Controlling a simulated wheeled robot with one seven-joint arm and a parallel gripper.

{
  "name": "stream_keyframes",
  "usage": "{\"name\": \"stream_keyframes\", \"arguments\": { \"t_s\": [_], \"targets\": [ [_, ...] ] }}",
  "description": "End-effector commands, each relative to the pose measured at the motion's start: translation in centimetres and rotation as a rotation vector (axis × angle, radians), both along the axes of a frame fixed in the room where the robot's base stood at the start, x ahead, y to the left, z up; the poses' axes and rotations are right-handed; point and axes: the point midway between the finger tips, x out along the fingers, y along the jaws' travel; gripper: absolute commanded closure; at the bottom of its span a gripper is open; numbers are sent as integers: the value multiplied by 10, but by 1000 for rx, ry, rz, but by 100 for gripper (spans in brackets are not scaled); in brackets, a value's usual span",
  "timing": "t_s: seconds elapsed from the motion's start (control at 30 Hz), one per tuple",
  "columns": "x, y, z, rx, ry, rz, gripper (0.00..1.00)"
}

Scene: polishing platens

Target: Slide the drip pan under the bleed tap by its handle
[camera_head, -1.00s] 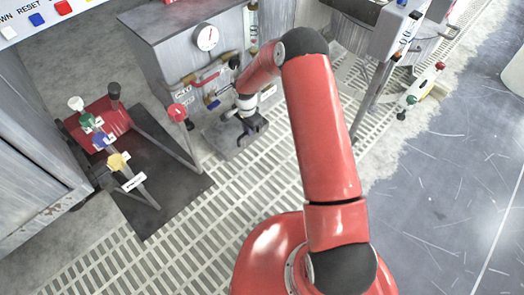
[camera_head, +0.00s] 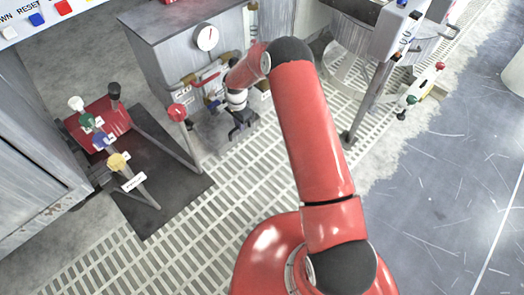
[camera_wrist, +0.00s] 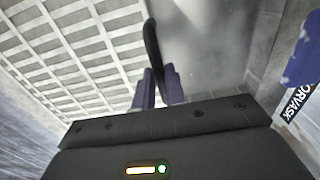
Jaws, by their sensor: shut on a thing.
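The drip pan is a grey, shallow metal pan (camera_head: 214,136) on the slatted floor, at the foot of the grey cabinet. In the wrist view its grey surface (camera_wrist: 208,45) fills the upper middle. Its black handle (camera_wrist: 151,42) stands between my fingers. My gripper (camera_head: 240,128) is shut on that handle; its purple fingers (camera_wrist: 158,88) pinch it from both sides. Pipework with a red lever (camera_head: 187,81) and a blue lever (camera_head: 213,104) is on the cabinet front, close above the pan. I cannot tell which fitting is the bleed tap. My arm hides part of the pipework.
The grey cabinet (camera_head: 160,60) with a round gauge (camera_head: 207,37) stands behind the pan. A red-knobbed post (camera_head: 178,112) is close on its left. A stand with coloured knobs (camera_head: 100,135) is farther left. Open slatted floor (camera_head: 170,240) lies in front.

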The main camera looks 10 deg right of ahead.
Motion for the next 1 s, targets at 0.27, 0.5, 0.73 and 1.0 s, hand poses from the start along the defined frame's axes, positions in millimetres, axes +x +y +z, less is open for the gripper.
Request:
{"name": "stream_keyframes", "arguments": {
  "t_s": [0.27,0.5,0.73,1.0],
  "targets": [
    [5,6,0,2,-1,1,100],
    [5,6,0,2,-1,1,100],
    [10,11,0,1,-2,2,100],
    [19,20,0,1,0,1,100]
  ]
}}
